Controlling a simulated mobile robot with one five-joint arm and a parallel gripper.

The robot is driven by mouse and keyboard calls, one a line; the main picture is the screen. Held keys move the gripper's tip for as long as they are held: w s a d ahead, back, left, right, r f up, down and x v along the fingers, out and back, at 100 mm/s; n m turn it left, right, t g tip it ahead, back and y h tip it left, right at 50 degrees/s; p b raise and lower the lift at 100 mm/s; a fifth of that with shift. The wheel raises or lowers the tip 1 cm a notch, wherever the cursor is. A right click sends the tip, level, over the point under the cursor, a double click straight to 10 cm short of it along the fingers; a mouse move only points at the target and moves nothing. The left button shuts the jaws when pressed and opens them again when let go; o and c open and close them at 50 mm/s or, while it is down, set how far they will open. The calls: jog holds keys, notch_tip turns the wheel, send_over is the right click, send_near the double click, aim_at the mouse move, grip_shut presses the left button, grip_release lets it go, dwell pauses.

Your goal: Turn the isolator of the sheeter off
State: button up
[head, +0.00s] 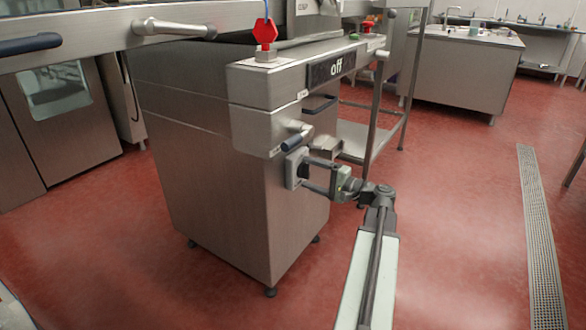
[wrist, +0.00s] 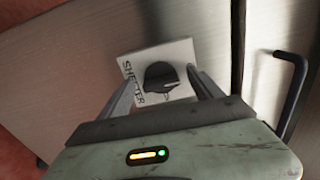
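The sheeter's isolator is a pale square plate (wrist: 158,62) marked "SHEETER" with a dark rotary knob (wrist: 160,77). In the head view the isolator (head: 296,169) is a small grey box on the front side of the steel cabinet, its face partly hidden by my gripper. My gripper (head: 309,176) reaches it from the right. In the wrist view my gripper (wrist: 162,78) is open, one finger on each side of the knob with gaps between. I cannot tell whether the fingertips touch the plate. The knob's exact setting is hard to read.
A dark bar handle (wrist: 292,92) is right of the gripper. The red floor at right is clear.

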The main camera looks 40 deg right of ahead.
jog(key=v, duration=0.7)
dwell(0.3)
dwell(0.3)
